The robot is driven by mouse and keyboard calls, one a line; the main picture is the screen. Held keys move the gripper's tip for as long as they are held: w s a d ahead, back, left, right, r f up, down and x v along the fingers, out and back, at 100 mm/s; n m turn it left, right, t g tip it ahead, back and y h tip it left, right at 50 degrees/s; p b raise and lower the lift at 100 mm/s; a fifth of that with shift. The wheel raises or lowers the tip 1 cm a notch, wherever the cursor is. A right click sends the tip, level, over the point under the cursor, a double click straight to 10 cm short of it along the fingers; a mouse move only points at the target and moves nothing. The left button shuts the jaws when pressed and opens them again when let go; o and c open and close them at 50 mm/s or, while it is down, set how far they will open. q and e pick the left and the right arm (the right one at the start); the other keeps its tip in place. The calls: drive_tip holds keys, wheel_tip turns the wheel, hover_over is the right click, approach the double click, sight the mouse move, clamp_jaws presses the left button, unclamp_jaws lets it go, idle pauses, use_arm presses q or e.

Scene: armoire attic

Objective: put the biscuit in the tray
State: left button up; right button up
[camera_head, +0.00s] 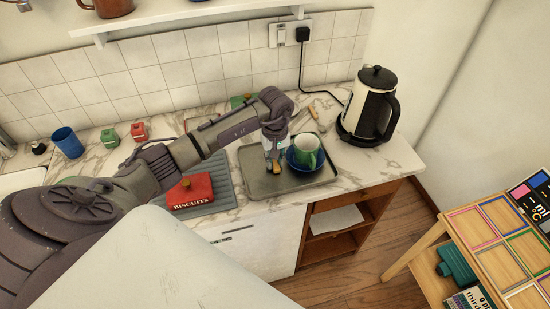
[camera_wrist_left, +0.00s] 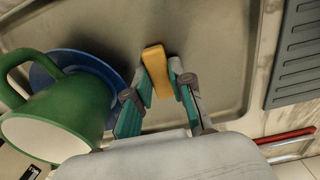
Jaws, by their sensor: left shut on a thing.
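My left gripper (camera_head: 273,170) is shut on a small golden-brown biscuit (camera_wrist_left: 158,71), which shows between its fingertips (camera_wrist_left: 160,92) in the left wrist view. The gripper points down over the grey metal tray (camera_head: 259,184) on the counter. The tray's bare floor also shows in the left wrist view (camera_wrist_left: 214,50). I cannot tell whether the biscuit touches the tray floor. My right gripper is not in view.
A kettle (camera_head: 369,108) stands to the right. A shelf overhangs the back.

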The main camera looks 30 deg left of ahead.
sight(275, 163)
use_arm(q)
drive_tip(key=shift+f, duration=0.1)
drive_tip(key=o, duration=0.4)
drive_tip(key=shift+o, duration=0.6)
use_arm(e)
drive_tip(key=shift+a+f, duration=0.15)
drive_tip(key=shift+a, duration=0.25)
use_arm(q)
drive_tip(key=shift+r, duration=0.5)
wheel_tip(275, 163, up, 11)
drive_tip(key=b, duration=0.3)
drive_tip(key=shift+r+b, duration=0.15)
drive_tip(key=shift+b, duration=0.15)
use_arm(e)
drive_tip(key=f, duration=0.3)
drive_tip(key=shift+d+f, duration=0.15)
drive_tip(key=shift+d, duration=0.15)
